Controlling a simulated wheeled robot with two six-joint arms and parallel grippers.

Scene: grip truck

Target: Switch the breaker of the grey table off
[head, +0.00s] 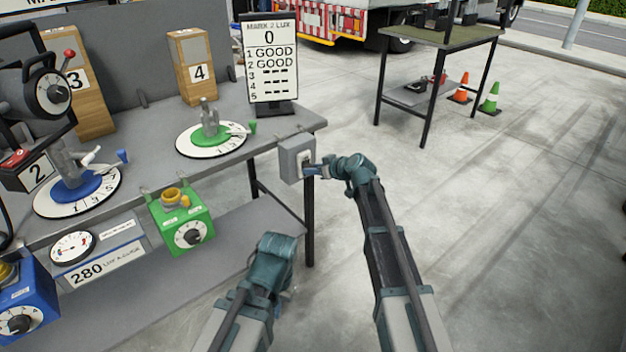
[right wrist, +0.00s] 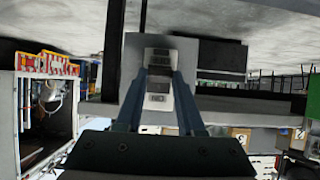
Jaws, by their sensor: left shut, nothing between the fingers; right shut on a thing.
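The grey table (head: 150,132) stands at the left in the head view. Its breaker, a small grey box (head: 291,160), is mounted at the table's right front corner. In the right wrist view the box (right wrist: 133,47) is straight ahead, with a light switch plate (right wrist: 158,102) between my fingers. My right gripper (head: 316,172) is at the box's front and shut on the breaker switch; it also shows in the right wrist view (right wrist: 159,76). The switch's exact position is hard to read. My left gripper (head: 284,290) is low, in front of the table, shut and empty, its fingers mostly hidden.
On the table are a green dial (head: 211,138), a blue dial (head: 78,190) and a score sign (head: 269,62). A green box (head: 181,222) hangs on the front edge. A second table (head: 440,38) and cones (head: 490,97) stand behind. The floor at right is clear.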

